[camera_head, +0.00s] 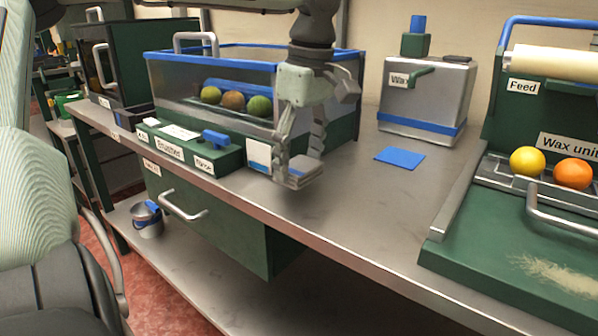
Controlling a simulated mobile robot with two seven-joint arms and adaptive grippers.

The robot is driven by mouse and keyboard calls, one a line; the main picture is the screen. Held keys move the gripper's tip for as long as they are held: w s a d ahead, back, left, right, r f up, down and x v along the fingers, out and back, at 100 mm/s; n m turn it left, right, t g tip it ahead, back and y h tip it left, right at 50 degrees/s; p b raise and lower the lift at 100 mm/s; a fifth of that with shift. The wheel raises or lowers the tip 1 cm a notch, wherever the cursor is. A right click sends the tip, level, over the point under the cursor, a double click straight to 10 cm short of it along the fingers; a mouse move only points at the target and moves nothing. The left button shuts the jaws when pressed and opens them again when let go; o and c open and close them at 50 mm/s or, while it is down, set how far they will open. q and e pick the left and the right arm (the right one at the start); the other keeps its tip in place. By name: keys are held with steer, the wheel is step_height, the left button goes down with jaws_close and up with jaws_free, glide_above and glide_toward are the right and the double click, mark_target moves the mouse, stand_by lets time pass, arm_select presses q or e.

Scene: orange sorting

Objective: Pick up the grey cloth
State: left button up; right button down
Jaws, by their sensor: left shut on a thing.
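The grey cloth (303,172) is a small folded pad at the front edge of the steel bench, just right of the green control box. My left gripper (297,163) reaches down from the top of the view, fingers pointing down, and is shut on the cloth. The cloth appears close above the bench top; I cannot tell whether it still touches it. My right gripper is not in view.
A clear-sided tank (165,85) with several fruits is behind. A blue cloth (400,156), a wax container (425,95) and the wax unit (465,240) are right. Bench between is clear.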

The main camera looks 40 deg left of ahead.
arm_select(q)
steer(key=s+a+r, duration=0.7)
steer(key=s, duration=0.2)
steer(key=shift+a+r, duration=0.2)
steer(key=shift+r, duration=0.05)
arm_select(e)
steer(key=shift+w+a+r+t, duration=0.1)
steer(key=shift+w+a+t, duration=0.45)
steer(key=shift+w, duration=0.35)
